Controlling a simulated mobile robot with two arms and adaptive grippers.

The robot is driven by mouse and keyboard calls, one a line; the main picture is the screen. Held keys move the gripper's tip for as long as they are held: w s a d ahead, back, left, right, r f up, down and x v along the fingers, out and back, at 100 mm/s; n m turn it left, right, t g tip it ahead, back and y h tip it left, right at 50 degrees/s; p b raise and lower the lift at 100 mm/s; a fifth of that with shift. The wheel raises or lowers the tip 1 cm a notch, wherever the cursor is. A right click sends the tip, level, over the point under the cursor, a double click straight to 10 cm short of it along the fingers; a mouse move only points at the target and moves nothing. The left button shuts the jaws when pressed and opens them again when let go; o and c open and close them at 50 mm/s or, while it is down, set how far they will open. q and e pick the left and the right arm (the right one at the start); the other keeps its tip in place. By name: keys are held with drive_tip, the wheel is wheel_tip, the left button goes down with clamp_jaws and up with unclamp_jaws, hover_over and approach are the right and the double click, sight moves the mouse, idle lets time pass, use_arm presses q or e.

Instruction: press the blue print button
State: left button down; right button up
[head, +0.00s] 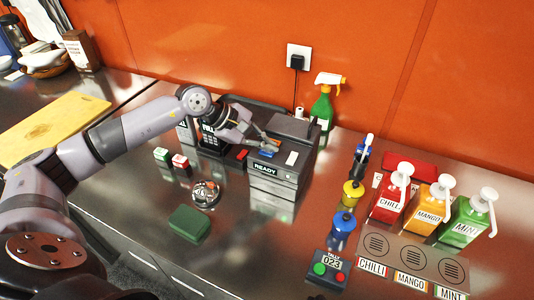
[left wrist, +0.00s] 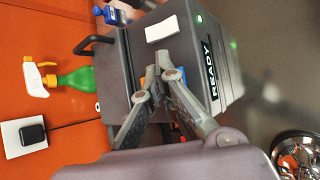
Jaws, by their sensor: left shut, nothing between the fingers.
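The dark grey printer (head: 283,178) has a READY label on its front and stands near the back of the counter. The blue print button (head: 269,148) is on its top face, and my left gripper (head: 262,143) is right over it with its fingers shut and empty. In the left wrist view the shut fingertips (left wrist: 168,62) are over the printer top (left wrist: 150,60), mostly hiding the button; a little blue shows beside them. I cannot tell whether the fingertips touch the button. My right gripper is not in view.
A green spray bottle (head: 322,105) stands behind the printer. A card terminal (head: 211,138) is left of it. A silver bell (head: 206,193) and a green block (head: 189,223) are in front. Sauce pumps (head: 434,205) stand at right. The front middle counter is clear.

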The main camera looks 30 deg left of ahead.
sight(267, 154)
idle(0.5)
use_arm(q)
drive_tip(key=shift+f+b, duration=0.35)
drive_tip(key=shift+b, duration=0.2)
drive_tip(key=shift+r, duration=0.1)
idle(0.5)
drive_tip(key=shift+r, duration=0.8)
drive_tip(key=shift+r+p, duration=1.3)
drive_tip(key=shift+r, duration=1.15)
